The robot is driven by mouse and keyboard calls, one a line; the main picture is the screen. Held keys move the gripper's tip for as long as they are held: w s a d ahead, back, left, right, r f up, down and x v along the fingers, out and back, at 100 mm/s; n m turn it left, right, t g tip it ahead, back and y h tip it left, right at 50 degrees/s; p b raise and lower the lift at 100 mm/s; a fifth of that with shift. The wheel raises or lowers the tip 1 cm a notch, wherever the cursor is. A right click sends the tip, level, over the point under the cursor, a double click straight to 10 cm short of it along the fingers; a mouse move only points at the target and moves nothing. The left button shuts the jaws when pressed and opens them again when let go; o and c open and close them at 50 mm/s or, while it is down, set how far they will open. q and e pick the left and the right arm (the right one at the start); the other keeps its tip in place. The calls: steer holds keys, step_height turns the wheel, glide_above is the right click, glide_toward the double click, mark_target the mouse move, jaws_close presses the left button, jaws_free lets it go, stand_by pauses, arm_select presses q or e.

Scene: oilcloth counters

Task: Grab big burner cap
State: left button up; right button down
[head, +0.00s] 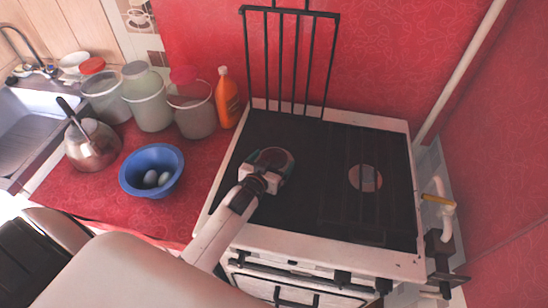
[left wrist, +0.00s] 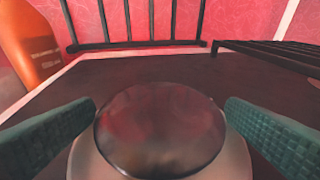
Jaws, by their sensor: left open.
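The big burner cap is a dark, glossy round disc (left wrist: 160,130) on a paler, wider round burner base (left wrist: 88,162) in the left wrist view. My left gripper (head: 268,163) is over the left part of the stove top in the head view and hides most of this burner. In the left wrist view, its two green ribbed fingers stand open, one on each side of the cap, with no clear grip on it. A reddish round burner piece (head: 365,178) shows on the right of the stove. My right gripper does not show.
The black stove top (head: 320,150) has a raised black rack (head: 290,55) at its back. An orange bottle (head: 227,98) stands close to the stove's left edge. A blue bowl (head: 151,170) with white eggs, a kettle (head: 92,148) and several buckets are on the red counter.

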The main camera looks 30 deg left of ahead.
arm_select(q)
steer(key=c, duration=1)
